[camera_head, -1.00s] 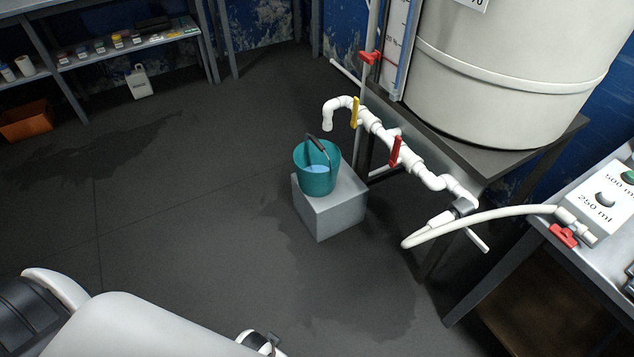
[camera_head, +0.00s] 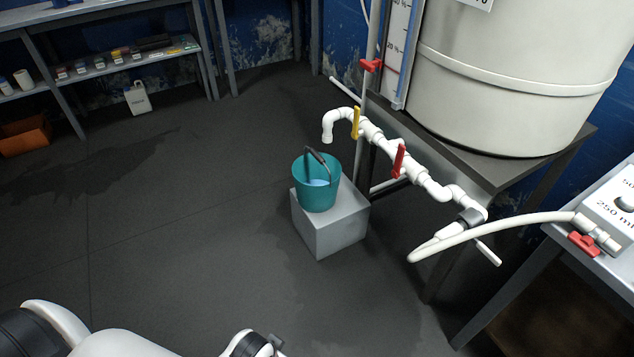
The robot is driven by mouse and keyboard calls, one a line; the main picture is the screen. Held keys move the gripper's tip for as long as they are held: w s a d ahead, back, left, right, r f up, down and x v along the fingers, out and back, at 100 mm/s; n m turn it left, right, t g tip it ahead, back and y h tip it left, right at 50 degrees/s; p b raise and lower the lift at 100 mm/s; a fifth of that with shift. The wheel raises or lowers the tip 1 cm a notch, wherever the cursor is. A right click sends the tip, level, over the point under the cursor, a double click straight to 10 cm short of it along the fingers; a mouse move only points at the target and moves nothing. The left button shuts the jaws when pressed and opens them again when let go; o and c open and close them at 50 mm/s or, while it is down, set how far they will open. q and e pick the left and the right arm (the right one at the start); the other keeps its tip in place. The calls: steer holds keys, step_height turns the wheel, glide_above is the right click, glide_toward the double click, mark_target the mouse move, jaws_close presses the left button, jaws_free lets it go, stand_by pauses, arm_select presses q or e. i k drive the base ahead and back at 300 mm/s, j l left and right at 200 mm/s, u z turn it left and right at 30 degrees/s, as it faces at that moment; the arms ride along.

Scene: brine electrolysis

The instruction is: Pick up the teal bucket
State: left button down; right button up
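The teal bucket (camera_head: 316,191) stands upright on a grey block (camera_head: 331,231) in the middle of the view. It holds some light blue liquid, and its dark handle (camera_head: 318,158) stands up above the rim. My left arm comes in at the bottom left, with its white links and a dark part showing. A small bit of it ends near the bottom edge, well below the bucket and apart from it. Neither gripper's fingers can be made out.
White pipes with a yellow valve (camera_head: 355,122) and a red valve (camera_head: 399,160) run just right of the bucket. A large white tank (camera_head: 510,85) stands on a dark table (camera_head: 500,170). A white hose (camera_head: 490,226) leads to a box at the right. The floor left of the block is clear.

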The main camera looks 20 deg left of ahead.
mark_target(316, 176)
steer(key=i+j+u, duration=0.4)
steer(key=i, duration=0.2)
steer(key=i+u, duration=0.35)
steer(key=i, duration=0.25)
